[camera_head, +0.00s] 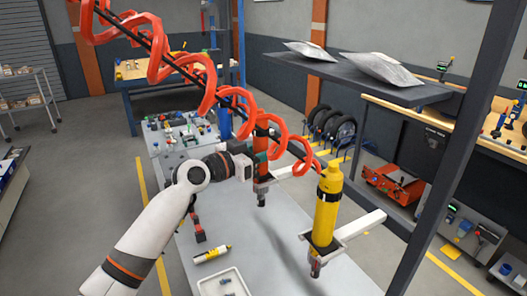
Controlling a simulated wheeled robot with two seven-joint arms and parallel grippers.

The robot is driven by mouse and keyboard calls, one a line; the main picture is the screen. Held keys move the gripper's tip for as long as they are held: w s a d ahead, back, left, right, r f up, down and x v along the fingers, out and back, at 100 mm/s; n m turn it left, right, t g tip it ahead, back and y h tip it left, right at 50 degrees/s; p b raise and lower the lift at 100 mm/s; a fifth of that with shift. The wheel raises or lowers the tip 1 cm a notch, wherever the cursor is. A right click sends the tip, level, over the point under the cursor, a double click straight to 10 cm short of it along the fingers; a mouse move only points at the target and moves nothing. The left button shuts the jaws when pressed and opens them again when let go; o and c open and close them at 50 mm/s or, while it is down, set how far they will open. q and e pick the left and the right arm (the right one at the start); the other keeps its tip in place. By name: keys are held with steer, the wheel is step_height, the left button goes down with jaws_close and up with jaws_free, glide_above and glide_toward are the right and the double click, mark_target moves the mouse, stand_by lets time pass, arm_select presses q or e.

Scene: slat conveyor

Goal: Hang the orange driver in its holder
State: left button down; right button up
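The orange driver (262,133) is upright, its dark tip pointing down, at the white arm of a holder (284,177). I cannot tell whether it rests in that holder. My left gripper (249,158) is at the driver's left side, level with its body. Its fingers are small and partly hidden against the driver, so whether they grip it is unclear. A yellow driver (327,205) sits upright in a similar white holder (360,224) nearer to me. My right gripper is not in view.
A red coiled hose (208,85) runs along a dark rail above the drivers. The grey table (258,252) bears a yellow-and-white tube (212,254), a small red-and-dark tool (197,229) and a white tray (207,286). A dark upright post (440,160) stands at the right.

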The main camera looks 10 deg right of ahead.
arm_select(q)
steer(key=shift+f+b, duration=0.15)
steer(key=shift+b, duration=0.3)
stand_by(0.7)
steer(key=c, duration=0.9)
jaws_free()
steer(key=shift+f, duration=0.2)
steer(key=b+v, duration=0.4)
steer(key=v, duration=0.8)
steer(key=shift+r, duration=0.15)
